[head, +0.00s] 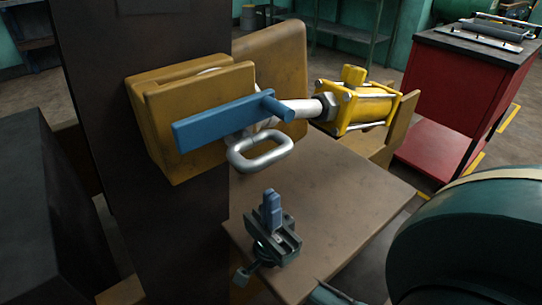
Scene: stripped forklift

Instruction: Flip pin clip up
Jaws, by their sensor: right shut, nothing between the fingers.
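A silver wire loop (270,160), which looks like the pin clip, hangs below a blue flat bar (218,125) at the yellow bracket (158,117). Its rounded closed end points down and toward me. The bar hides part of its upper end. My right gripper (271,196) is below the loop, over the brown plate in the picture. Its blue fingers are shut together, point up and hold nothing. A clear gap shows between the fingertips and the loop. My left gripper is not in view.
A yellow cylinder (358,106) with a silver rod meets the bracket from the right. A dark upright column (105,70) stands at the left. A brown plate (345,200) lies below. A red cabinet (442,95) stands behind at the right.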

